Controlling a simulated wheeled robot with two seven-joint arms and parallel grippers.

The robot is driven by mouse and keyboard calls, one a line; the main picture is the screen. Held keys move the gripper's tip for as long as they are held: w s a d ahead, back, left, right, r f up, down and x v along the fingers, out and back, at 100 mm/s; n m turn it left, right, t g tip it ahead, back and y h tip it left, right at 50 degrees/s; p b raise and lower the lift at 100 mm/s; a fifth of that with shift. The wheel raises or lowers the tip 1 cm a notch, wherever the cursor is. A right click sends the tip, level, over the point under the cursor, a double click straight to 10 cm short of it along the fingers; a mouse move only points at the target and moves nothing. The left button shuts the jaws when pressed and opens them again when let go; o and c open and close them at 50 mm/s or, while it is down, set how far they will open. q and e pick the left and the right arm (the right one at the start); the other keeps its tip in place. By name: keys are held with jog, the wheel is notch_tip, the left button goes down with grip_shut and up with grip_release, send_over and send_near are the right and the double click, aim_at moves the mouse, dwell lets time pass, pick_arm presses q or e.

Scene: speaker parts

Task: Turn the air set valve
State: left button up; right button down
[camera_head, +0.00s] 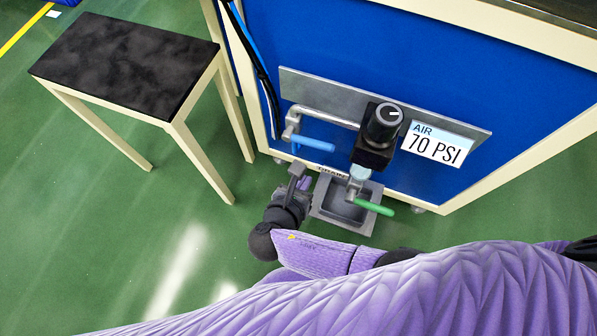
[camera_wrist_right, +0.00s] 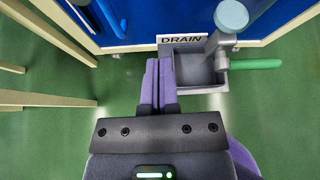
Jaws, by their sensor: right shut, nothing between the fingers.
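The air set assembly is on a grey plate (camera_head: 310,88) on the blue panel. It has a black regulator with a round knob (camera_head: 384,122), a pipe, and a valve with a blue lever (camera_head: 313,142) pointing right. Below it, a drain valve has a green lever (camera_head: 374,207), which also shows in the wrist view (camera_wrist_right: 255,64). My right gripper (camera_head: 301,180) is below the blue lever, left of the drain tray, and touches neither lever. In the wrist view its purple fingers (camera_wrist_right: 158,70) are together and empty. My left gripper is out of view.
A grey drain tray (camera_head: 325,205) sits under the green lever, near my right gripper. A "70 PSI" label (camera_head: 437,143) is right of the knob. A black-topped table (camera_head: 125,60) stands at left. Green floor between is clear.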

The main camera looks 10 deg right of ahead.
aim_at(309, 142)
jog(key=f+b+x, duration=0.1)
jog(key=b+x, duration=0.2)
jog(key=x, duration=0.3)
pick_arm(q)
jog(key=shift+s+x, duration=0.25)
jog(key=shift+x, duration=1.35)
pick_arm(e)
jog(key=shift+w+d+r, duration=0.1)
jog(key=shift+w+r, duration=0.1)
jog(key=shift+r, duration=0.55)
jog(key=shift+w+r, duration=0.2)
jog(key=shift+r, duration=0.55)
jog(key=shift+w+d+r, duration=0.1)
jog(key=shift+w+r, duration=0.1)
jog(key=shift+r, duration=0.55)
pick_arm(q)
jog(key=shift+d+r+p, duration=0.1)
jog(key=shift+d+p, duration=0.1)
jog(key=shift+p, duration=0.1)
